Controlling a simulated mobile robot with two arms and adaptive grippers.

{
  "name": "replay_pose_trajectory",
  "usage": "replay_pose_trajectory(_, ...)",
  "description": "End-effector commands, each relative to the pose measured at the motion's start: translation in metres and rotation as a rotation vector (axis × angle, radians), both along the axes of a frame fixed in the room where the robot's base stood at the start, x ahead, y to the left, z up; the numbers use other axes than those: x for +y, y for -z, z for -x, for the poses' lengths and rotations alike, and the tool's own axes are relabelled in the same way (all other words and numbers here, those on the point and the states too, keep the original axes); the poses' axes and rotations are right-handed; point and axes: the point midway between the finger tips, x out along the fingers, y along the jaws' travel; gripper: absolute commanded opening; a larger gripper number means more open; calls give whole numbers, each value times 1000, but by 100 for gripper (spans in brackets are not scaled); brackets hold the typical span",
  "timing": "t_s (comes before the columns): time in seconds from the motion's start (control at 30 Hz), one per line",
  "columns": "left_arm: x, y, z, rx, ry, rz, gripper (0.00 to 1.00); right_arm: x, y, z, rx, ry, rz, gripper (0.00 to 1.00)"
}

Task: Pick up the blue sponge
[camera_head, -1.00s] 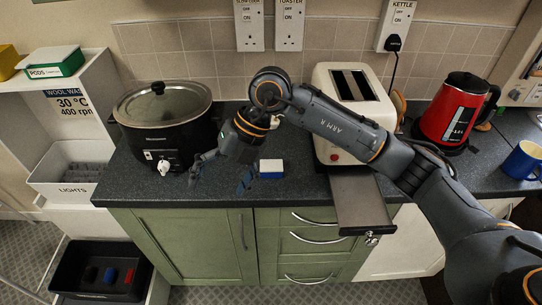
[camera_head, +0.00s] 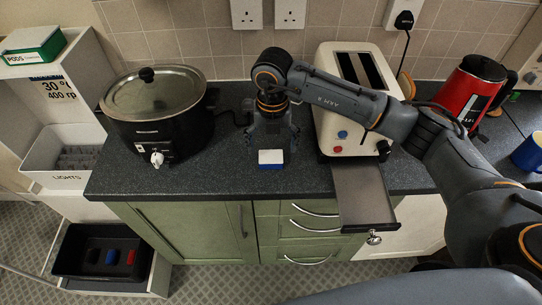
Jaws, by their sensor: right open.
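The blue sponge (camera_head: 271,166) lies on the dark countertop between the slow cooker and the toaster. Its top is white and its front edge is blue. My right gripper (camera_head: 271,148) points down over the counter directly behind the sponge in the picture, its fingers apart on either side. I cannot tell whether the fingers touch the sponge. It rests on the counter. My left gripper is not in view.
A black slow cooker (camera_head: 156,112) stands to the left and a cream toaster (camera_head: 352,105) with its crumb tray (camera_head: 363,196) pulled out stands to the right. A red kettle (camera_head: 470,92) and blue mug (camera_head: 529,152) are further right. The counter (camera_head: 225,180) before the sponge is clear.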

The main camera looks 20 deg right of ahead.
Motion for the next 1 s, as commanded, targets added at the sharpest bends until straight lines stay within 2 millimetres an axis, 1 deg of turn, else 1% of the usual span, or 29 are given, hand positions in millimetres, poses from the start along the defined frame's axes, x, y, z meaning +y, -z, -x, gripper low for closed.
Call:
replay_pose_trajectory(0.03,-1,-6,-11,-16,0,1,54,1,3,0,3,-1,0,87)
replay_pose_trajectory(0.1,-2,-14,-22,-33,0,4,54,1,11,-1,6,-1,1,87)
replay_pose_trajectory(0.2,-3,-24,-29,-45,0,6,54,2,26,-4,5,-1,0,87)
replay_pose_trajectory(0.3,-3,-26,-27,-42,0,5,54,1,41,-5,3,0,0,87)
replay_pose_trajectory(0.4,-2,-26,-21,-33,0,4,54,2,49,-5,2,-1,-2,87)
replay_pose_trajectory(0.63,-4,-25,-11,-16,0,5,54,2,50,-5,0,-2,-1,87)
replay_pose_trajectory(0.83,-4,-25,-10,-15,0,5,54,2,50,-5,-1,-2,-2,46)
replay_pose_trajectory(0.87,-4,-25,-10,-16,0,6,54,2,50,-5,-1,-2,-2,44)
replay_pose_trajectory(0.97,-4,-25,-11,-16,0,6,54,2,50,-5,1,-2,-1,43)
replay_pose_trajectory(1.0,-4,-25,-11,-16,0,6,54,2,50,-5,1,-2,-1,40)
